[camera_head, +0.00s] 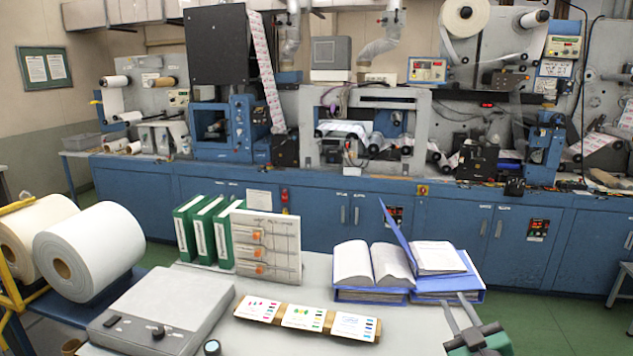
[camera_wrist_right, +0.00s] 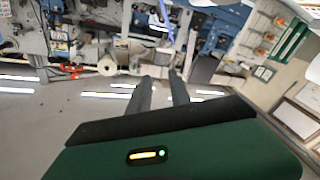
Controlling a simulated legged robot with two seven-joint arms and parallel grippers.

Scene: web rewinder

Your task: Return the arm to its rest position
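My right gripper (camera_head: 461,313) shows at the lower right of the head view, over the right front part of the grey table (camera_head: 408,325). Its two dark fingers are parted with nothing between them. In the right wrist view the same right gripper (camera_wrist_right: 162,85) has its fingers apart and empty, with the machine room beyond them. The gripper is apart from the blue binders (camera_head: 448,284) behind it on the table. My left gripper is not in the head view.
On the table are a grey flat device (camera_head: 165,310), a strip of printed cards (camera_head: 305,317), green binders (camera_head: 205,228), a white panel (camera_head: 266,246) and an open book (camera_head: 372,266). The blue machine (camera_head: 330,205) spans the back.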

